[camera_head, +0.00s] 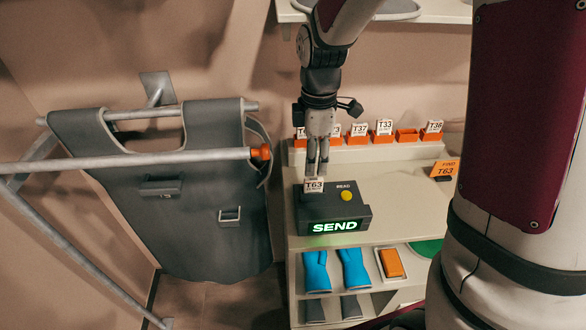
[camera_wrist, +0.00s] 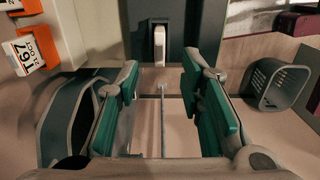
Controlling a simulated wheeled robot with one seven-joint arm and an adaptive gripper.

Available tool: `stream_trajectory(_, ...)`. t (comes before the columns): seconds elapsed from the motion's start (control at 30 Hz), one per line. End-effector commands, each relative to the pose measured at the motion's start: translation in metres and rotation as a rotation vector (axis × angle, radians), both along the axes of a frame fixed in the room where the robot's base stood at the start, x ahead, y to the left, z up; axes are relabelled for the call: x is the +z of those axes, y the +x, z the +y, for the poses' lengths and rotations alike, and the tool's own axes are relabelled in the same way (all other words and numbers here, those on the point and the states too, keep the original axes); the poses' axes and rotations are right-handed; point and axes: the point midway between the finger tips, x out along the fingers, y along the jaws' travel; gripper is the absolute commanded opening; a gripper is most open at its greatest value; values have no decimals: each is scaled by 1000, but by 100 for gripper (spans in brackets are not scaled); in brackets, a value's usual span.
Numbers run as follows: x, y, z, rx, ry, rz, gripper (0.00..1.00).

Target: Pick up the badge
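A white badge marked T63 (camera_head: 314,187) stands upright at the back left of the dark reader box (camera_head: 350,208), whose lit green display says SEND. My gripper (camera_head: 317,170) points down just above the badge, its fingertips close to the top edge. Whether they touch it cannot be told. In the wrist view the two teal-padded fingers of my gripper (camera_wrist: 162,115) are apart.
Orange holders with white badges, including T33 (camera_head: 384,127), line the raised back ledge. An orange sign (camera_head: 445,170) reads FIND T63. A yellow button (camera_head: 346,196) is on the reader. Blue gloves (camera_head: 317,272) lie on the shelf below. A grey apron (camera_head: 190,200) hangs on rails at left.

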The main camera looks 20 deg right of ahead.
Motion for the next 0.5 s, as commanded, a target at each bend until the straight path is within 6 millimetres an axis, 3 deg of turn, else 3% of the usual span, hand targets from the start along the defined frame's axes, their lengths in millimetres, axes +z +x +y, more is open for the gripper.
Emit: stream_trajectory(0.5, -55, -2, -3, 2, -1, 5, 35)
